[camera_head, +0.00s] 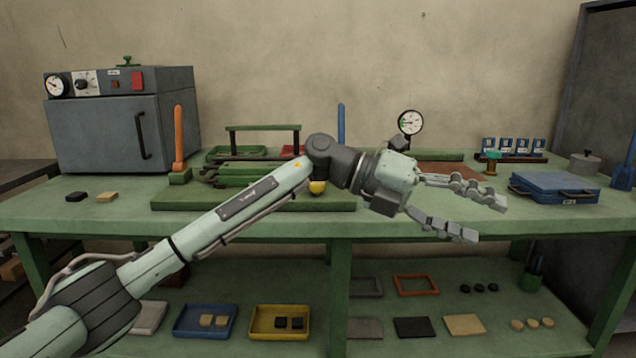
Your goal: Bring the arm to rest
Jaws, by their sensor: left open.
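My left arm comes in from the lower left and stretches across the front of the green workbench (100,213). My left gripper (488,218) is open and empty, its fingers pointing right. It hangs in front of the bench top's right half, near the front edge. The arm and wrist hide part of a green sheet-roll device (265,200) on the bench, with an orange lever (179,138) and a blue lever (341,124) standing up behind. My right gripper is not in view.
A grey oven (105,135) stands at the back left. A blue case (555,186) lies right of the gripper. A dial gauge (411,123) stands behind the wrist. The lower shelf holds a blue tray (178,322), a yellow tray (256,328) and small pieces. The bench's front left is mostly clear.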

